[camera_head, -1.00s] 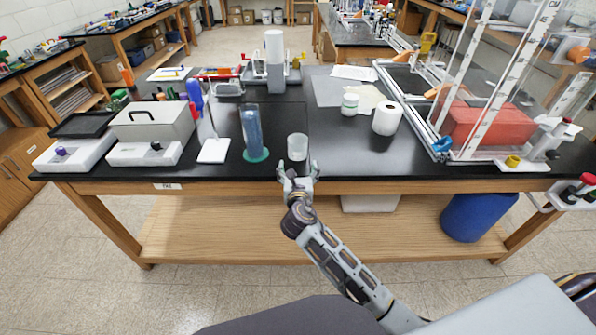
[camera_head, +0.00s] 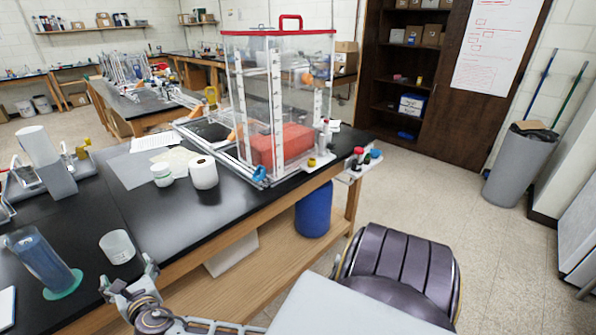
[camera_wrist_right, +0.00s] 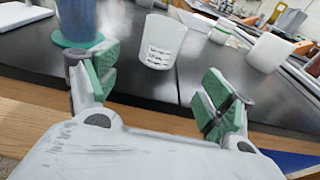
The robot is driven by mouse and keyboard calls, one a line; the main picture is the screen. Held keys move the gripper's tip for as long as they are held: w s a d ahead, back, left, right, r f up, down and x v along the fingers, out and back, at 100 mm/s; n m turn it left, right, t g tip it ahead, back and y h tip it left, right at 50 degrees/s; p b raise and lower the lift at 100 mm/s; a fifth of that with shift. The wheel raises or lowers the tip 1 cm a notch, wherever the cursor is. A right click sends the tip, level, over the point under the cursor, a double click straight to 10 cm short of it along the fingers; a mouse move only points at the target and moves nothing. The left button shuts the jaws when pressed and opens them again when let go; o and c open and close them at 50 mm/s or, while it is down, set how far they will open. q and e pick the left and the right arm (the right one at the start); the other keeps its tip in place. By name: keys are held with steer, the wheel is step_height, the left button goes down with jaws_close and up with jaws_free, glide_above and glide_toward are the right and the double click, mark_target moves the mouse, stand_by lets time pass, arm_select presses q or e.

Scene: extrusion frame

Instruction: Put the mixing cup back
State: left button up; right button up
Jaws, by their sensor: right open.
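The mixing cup (camera_head: 117,247) is a small translucent white cup standing upright near the front edge of the black bench (camera_head: 150,225). It also shows in the right wrist view (camera_wrist_right: 163,42), with dark marks on its side, beyond the fingertips. My right gripper (camera_head: 128,284) is at the bench's front edge, just in front of the cup and apart from it. In the wrist view its green-padded fingers (camera_wrist_right: 158,88) are spread wide with nothing between them. My left gripper is not in view.
A blue cylinder (camera_head: 42,262) on a green base stands left of the cup. A white paper roll (camera_head: 203,172) and a white jar (camera_head: 162,175) stand behind it. A clear framed enclosure with a red block (camera_head: 283,145) is at the bench's right end. A blue bin (camera_head: 313,212) sits below.

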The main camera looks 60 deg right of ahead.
steer(key=s+f+m+g+y, duration=0.2)
steer(key=s+f+m, duration=0.4)
steer(key=f, duration=0.7)
steer(key=s+d+f+m+g+y, duration=0.1)
steer(key=s+f+m+g, duration=0.2)
steer(key=f+m, duration=0.7)
steer(key=s+f+m+g+y, duration=0.2)
steer(key=s+f+m, duration=0.25)
steer(key=f, duration=1.15)
steer(key=s+d+f+m+g, duration=0.2)
steer(key=s+f, duration=0.6)
steer(key=s, duration=0.5)
steer(key=s+d+f+m+g, duration=0.3)
steer(key=s+f, duration=0.5)
steer(key=s, duration=0.6)
steer(key=s+d+f+m+g, duration=0.2)
steer(key=s+d+f+m, duration=0.2)
steer(key=s+f, duration=0.4)
steer(key=s, duration=0.5)
steer(key=shift+s+d+f+m+h, duration=0.25)
steer(key=shift+d+f+m+h, duration=0.1)
steer(key=shift+h, duration=0.05)
